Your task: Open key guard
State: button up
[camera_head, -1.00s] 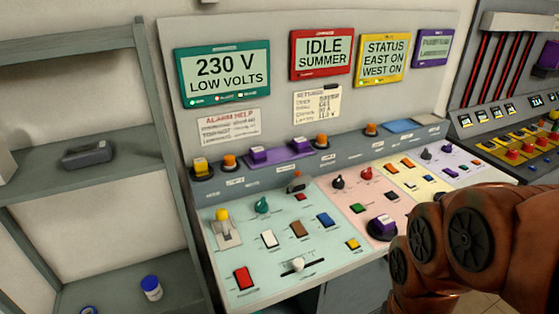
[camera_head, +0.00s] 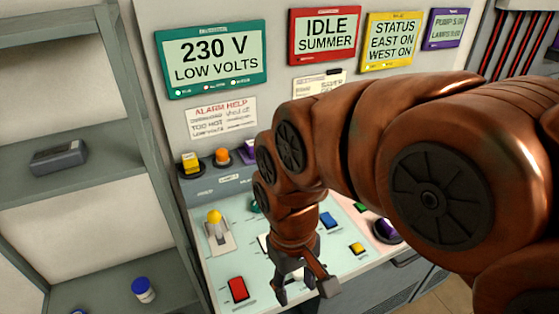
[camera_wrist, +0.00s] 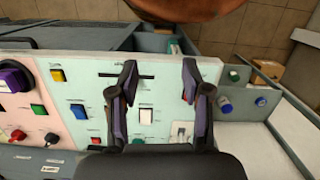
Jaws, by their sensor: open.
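I cannot tell which part is the key guard; no part is clearly marked as one. The pale green control panel (camera_head: 215,270) carries a yellow-tipped lever (camera_head: 214,218) on a white plate, a red rocker (camera_head: 238,289), a blue rocker (camera_head: 329,220) and a yellow button (camera_head: 357,248). My gripper (camera_head: 304,290) is open and empty over the front of this panel, right of the red rocker. In the wrist view my open fingers (camera_wrist: 160,74) straddle a bare part of the panel. My arm hides the panel's middle and back.
Grey shelves (camera_head: 70,168) stand at the left, with a dark box (camera_head: 58,158) and a blue-capped jar (camera_head: 143,290). Wall displays (camera_head: 211,59) hang behind the desk. A yellow button (camera_head: 191,163) and an orange button (camera_head: 222,156) stick up along the back ledge.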

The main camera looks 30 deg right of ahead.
jog(key=w+d+r+b, duration=0.1)
jog(key=w+d+r, duration=0.15)
jog(key=w, duration=0.75)
jog(key=w+d+r, duration=0.2)
jog(key=w+d, duration=0.2)
jog(key=w, duration=0.6)
jog(key=shift+m+t, duration=0.6)
jog(key=shift+t, duration=0.2)
jog(key=w+d+f, duration=0.1)
jog(key=w+d, duration=0.4)
jog(key=w+d+f+b, duration=0.1)
jog(key=w+d, duration=0.4)
jog(key=d, duration=0.1)
jog(key=w+d+f, duration=0.1)
jog(key=w+d, duration=0.4)
jog(key=shift+w+d+f, duration=0.1)
jog(key=shift+d+f, duration=0.15)
jog(key=shift+f+p, duration=0.95)
jog(key=shift+f, duration=2.85)
grip_shut()
